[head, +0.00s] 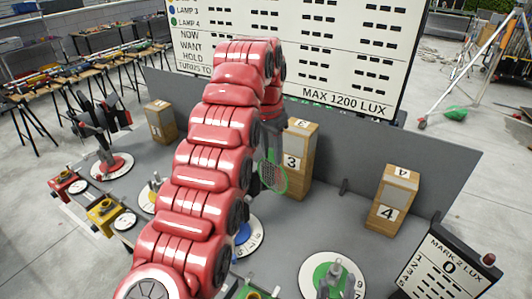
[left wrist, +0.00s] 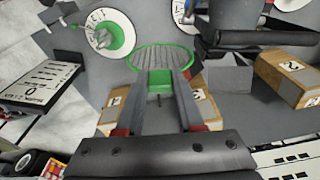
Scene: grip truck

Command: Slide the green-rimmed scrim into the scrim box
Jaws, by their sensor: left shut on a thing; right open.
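The green-rimmed scrim (left wrist: 165,60) is a round grey mesh disc with a green rim and a green tab. My left gripper (left wrist: 160,92) is shut on the tab, with the disc reaching out beyond the fingertips. In the head view the scrim (head: 271,176) hangs tilted beside my red arm, in front of the wooden block marked 3; the left gripper is mostly hidden behind the arm. A small grey box-like shape (left wrist: 228,76) shows to the right of the scrim in the left wrist view; I cannot tell if it is the scrim box. My right gripper is not in view.
Wooden blocks marked 3 (head: 296,170) and 4 (head: 392,204) stand along the grey back panel (head: 345,165). A lamp with a green disc (head: 318,272) stands front right, near the black sign (head: 448,268). A large white board (head: 340,50) stands behind. My red arm hides the middle.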

